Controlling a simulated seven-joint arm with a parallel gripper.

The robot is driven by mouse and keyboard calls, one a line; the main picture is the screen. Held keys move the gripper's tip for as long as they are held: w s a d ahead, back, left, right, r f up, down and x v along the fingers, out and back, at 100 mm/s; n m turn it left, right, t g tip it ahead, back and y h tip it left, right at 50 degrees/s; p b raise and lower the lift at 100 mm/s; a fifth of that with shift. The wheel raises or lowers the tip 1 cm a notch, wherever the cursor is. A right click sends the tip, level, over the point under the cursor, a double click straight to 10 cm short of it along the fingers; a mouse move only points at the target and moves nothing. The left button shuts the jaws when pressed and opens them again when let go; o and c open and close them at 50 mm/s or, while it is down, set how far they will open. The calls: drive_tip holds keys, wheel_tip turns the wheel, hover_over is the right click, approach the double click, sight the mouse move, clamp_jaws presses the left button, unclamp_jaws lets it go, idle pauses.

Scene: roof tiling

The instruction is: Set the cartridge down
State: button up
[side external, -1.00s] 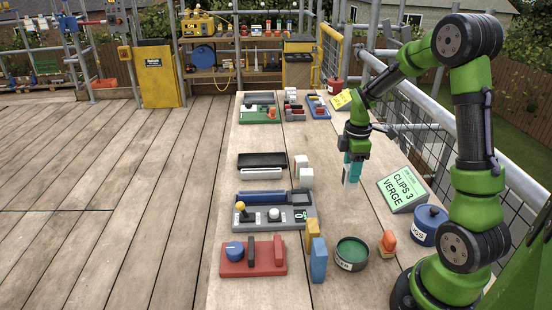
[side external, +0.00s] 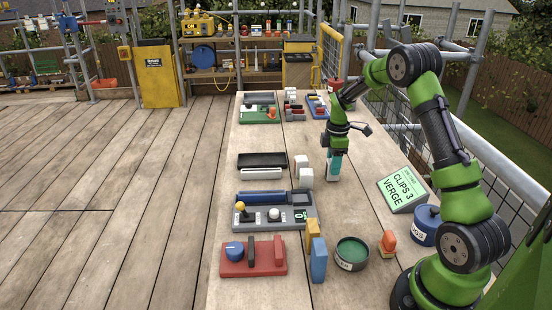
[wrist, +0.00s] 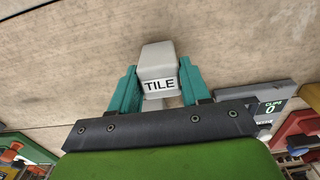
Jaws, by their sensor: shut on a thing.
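The cartridge is a pale grey-white block marked TILE (wrist: 156,60), held between the teal fingers of my gripper (wrist: 156,88) in the wrist view. In the side external view my gripper (side external: 334,166) is shut on it, low over the right half of the wooden bench. Only a small pale part of the cartridge (side external: 332,180) shows below the fingers there. It looks upright, and I cannot tell whether its bottom touches the bench.
Two white blocks (side external: 306,175) stand just left of my gripper, by a black tray (side external: 262,160). A grey console (side external: 272,217) lies nearer the camera. A green sign (side external: 403,190) reading CLIPS 3 VERGE stands to the right. Bench between gripper and sign is clear.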

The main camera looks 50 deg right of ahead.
drive_tip(key=shift+f, duration=0.15)
drive_tip(key=o, duration=1.1)
drive_tip(key=shift+c, duration=0.2)
